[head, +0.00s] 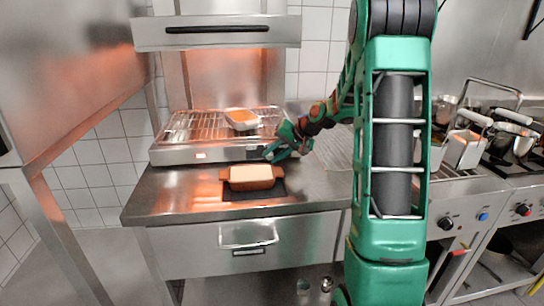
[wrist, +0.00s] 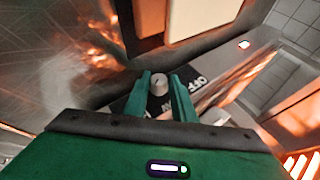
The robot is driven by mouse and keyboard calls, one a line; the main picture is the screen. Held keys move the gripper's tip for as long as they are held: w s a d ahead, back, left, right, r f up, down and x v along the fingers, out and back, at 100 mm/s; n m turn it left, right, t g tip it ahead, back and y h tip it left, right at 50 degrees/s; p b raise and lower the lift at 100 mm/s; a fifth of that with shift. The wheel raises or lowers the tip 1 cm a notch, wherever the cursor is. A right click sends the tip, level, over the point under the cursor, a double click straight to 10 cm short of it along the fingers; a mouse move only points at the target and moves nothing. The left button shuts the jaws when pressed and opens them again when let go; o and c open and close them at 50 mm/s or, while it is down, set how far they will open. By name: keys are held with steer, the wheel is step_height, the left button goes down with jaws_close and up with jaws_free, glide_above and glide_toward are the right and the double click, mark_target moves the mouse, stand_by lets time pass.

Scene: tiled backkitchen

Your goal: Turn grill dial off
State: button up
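The grill (head: 220,152) stands on the steel counter with a wire rack and a raised hood. My gripper (head: 272,152) is at the right end of its front, and the dial is hidden there in the head view. In the wrist view, the small pale round dial (wrist: 158,86) sits on a dark panel with white lettering; "OFF" is readable to its right. The two green fingers of my gripper (wrist: 160,80) stand apart on either side of the dial. Firm contact is not clear. A small light (wrist: 243,44) glows on the grill front.
A brown dish with a pale filling (head: 252,184) sits on a black mat just in front of the grill, close to my gripper. Another dish (head: 241,124) rests on the grill rack. Pots and a stove (head: 510,140) are at the right.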

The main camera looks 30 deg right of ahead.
mark_target(267, 157)
steer(key=h, duration=0.1)
steer(key=g+h, duration=0.1)
steer(key=a+n+g+h, duration=0.1)
steer(key=shift+w+r+h, duration=0.2)
steer(key=shift+w+h, duration=0.05)
steer(key=shift+h, duration=0.05)
steer(key=g+h, duration=0.1)
steer(key=n+h, duration=0.1)
steer(key=h, duration=0.1)
steer(key=a+g+h, duration=0.1)
steer(key=h, duration=0.1)
steer(key=shift+w+a+f+n+g, duration=0.1)
steer(key=shift+w+f+n+g, duration=0.1)
steer(key=shift+w+n+g, duration=0.15)
steer(key=h, duration=0.1)
steer(key=n+g+h, duration=0.1)
steer(key=h, duration=0.3)
steer(key=shift+a+f+n, duration=0.25)
steer(key=shift+f, duration=0.05)
steer(key=shift+g, duration=0.25)
steer(key=o, duration=0.8)
